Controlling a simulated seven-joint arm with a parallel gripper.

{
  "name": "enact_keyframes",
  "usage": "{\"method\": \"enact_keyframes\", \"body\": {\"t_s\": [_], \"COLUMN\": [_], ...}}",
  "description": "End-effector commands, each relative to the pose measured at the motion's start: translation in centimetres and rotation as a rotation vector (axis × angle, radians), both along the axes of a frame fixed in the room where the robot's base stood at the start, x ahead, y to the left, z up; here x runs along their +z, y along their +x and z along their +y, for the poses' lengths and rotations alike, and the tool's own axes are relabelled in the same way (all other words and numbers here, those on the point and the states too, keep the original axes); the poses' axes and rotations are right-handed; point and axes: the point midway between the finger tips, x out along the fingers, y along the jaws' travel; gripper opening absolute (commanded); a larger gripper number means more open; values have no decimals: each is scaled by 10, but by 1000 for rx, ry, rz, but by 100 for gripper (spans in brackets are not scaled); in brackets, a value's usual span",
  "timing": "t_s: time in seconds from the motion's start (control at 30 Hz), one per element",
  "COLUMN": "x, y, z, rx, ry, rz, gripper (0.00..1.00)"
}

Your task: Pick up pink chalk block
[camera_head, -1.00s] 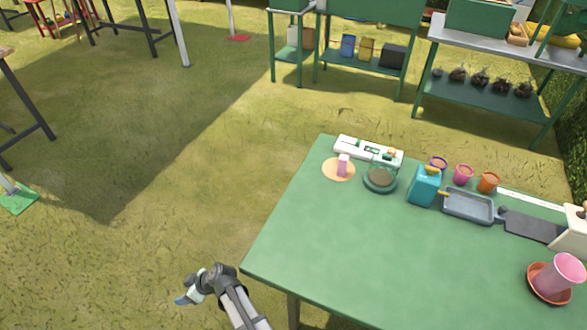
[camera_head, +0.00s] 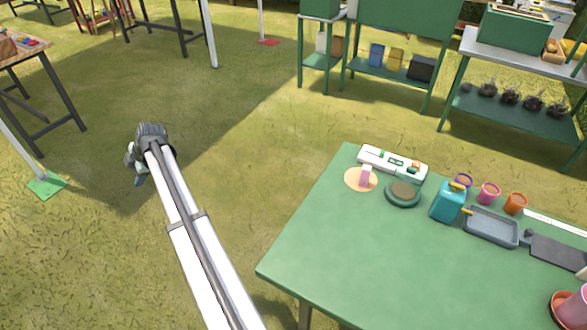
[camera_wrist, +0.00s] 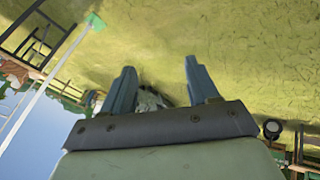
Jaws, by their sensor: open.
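The pink chalk block (camera_head: 365,176) stands upright on a round tan disc (camera_head: 353,183) near the far left corner of the green table (camera_head: 370,250). My gripper (camera_head: 138,168) hangs over the grass at the end of my extended arm, well left of the table and apart from the block. In the wrist view my gripper (camera_wrist: 160,85) has its two fingers spread apart with nothing between them. The wrist view shows grass and sky, and the block is not in it.
Behind the block lies a white device (camera_head: 393,163); right of it is a dark green round dish (camera_head: 402,193). A teal container (camera_head: 448,203), small pots (camera_head: 488,194) and a grey tray (camera_head: 491,227) stand farther right. The table's front left area is clear.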

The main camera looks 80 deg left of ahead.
Motion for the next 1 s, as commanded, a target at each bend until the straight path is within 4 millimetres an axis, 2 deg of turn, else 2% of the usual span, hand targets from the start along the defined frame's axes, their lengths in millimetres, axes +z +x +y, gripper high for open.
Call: {"method": "enact_keyframes", "body": {"t_s": [0.03, 0.13, 0.27, 0.33, 0.47, 0.57, 0.73, 0.87, 1.0], "x": [15, 39, 69, 85, 99, 103, 105, 105, 105], "y": [1, 8, 32, 57, 112, 157, 253, 333, 415], "z": [11, 22, 35, 40, 39, 35, 15, -10, -43], "rx": [5, 3, -42, -105, -259, -397, -705, -988, -1297], "ry": [13, 27, 28, 15, -34, -78, -171, -243, -310], "rz": [-15, -43, -75, -89, -97, -93, -61, -17, 45], "gripper": [60, 60, 60, 60, 60, 60, 60, 60, 60]}}
